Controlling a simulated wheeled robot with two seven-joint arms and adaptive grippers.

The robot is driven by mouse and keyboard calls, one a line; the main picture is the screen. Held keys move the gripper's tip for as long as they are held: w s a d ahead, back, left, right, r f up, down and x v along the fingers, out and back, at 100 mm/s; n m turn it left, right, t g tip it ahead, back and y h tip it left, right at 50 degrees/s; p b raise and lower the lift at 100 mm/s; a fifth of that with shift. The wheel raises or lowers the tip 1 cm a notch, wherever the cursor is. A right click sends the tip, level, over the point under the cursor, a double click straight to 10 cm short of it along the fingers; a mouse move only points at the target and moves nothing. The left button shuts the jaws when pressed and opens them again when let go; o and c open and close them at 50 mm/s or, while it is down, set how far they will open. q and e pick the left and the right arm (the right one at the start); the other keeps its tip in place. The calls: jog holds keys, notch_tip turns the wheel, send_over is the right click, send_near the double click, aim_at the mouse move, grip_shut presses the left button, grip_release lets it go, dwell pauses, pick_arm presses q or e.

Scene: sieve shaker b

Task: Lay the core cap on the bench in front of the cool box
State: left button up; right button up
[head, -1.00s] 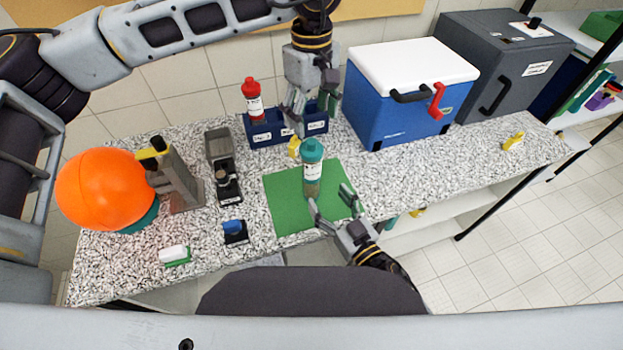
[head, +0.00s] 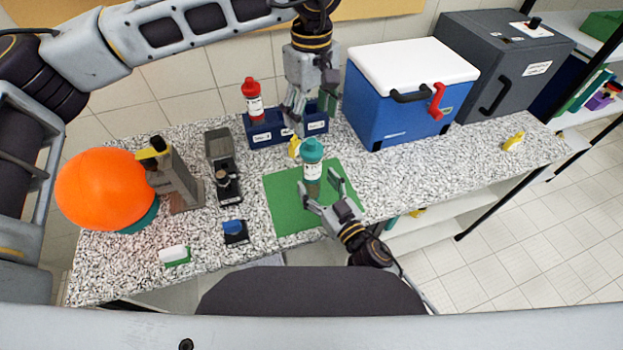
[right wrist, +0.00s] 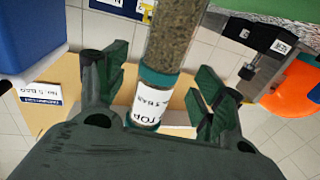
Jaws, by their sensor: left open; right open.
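A clear core tube (head: 312,190) filled with dark material stands upright on the green mat (head: 280,218). Its teal core cap (head: 312,150) is on top, above a white label. My right gripper (head: 318,181) is open, with one finger on each side of the tube below the cap. The right wrist view shows the tube (right wrist: 177,40) and its label marked TOP between the open fingers; I see gaps on both sides. My left gripper (head: 311,115) is open and empty above the blue rack, behind the tube. The blue cool box (head: 385,112) with white lid stands at the back right.
The blue rack (head: 265,131) holds a red-capped bottle (head: 252,97). A yellow item (head: 294,147) is behind the mat. Instruments and an orange dome (head: 105,188) occupy the left. The bench (head: 430,170) in front of the cool box is clear.

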aim_at(316, 182)
jog(key=shift+x, duration=1.65)
